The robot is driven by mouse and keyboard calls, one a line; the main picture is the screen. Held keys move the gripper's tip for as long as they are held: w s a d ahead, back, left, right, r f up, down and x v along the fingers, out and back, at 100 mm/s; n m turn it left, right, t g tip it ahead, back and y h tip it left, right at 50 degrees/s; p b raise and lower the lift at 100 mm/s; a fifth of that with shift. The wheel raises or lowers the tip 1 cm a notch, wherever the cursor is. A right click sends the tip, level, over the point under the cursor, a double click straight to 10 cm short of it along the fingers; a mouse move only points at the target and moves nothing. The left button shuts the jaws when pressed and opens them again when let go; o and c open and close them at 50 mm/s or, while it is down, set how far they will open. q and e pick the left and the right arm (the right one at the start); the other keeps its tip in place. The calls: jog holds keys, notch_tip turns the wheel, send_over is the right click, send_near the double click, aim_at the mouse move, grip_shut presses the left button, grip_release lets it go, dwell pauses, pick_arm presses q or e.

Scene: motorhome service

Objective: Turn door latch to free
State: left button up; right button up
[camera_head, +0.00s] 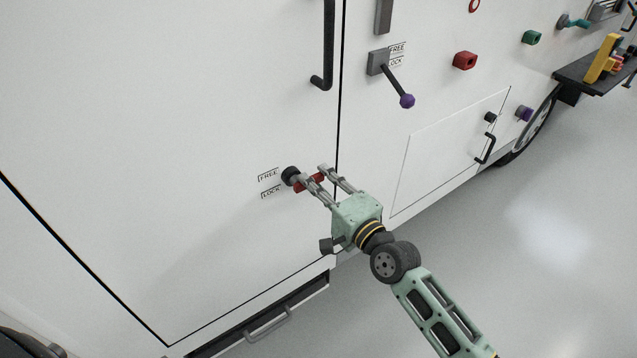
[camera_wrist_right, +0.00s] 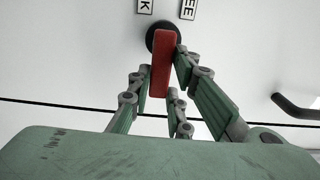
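The door latch is a red bar (camera_head: 309,183) on a round black hub (camera_head: 290,176), low on the white door near its right edge. A FREE label (camera_head: 268,175) and a LOCK label (camera_head: 271,192) are left of the hub. The bar points right, away from the labels. My right gripper (camera_head: 309,173) is at the latch, its fingers apart on either side of the bar. The wrist view shows the red bar (camera_wrist_right: 161,65) between the fingers; the right finger looks very close to it, and contact is unclear. My left gripper is out of view.
A black door handle (camera_head: 325,60) is above. A lever with a purple knob (camera_head: 407,101), beside its own FREE and LOCK labels, sticks out above right. A hatch with a black handle (camera_head: 486,150) is right. The grey floor is clear.

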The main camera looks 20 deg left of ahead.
grip_shut()
jog(key=shift+n, duration=0.3)
jog(key=n, duration=0.1)
jog(key=r+n, duration=0.1)
jog(key=n, duration=0.1)
jog(key=shift+s, duration=0.1)
jog(key=n, duration=0.1)
jog(key=r+n, duration=0.1)
jog(key=n, duration=0.3)
jog(key=shift+s+a+r+p, duration=0.15)
jog(key=shift+s+a+p, duration=0.1)
jog(key=shift+s+p, duration=0.05)
jog(key=n, duration=0.3)
jog(key=s+a+n+p, duration=0.1)
jog(key=n, duration=0.2)
jog(key=s+r+n, duration=0.1)
jog(key=n, duration=0.2)
jog(key=shift+a, duration=0.3)
jog(key=shift+n+p, duration=0.3)
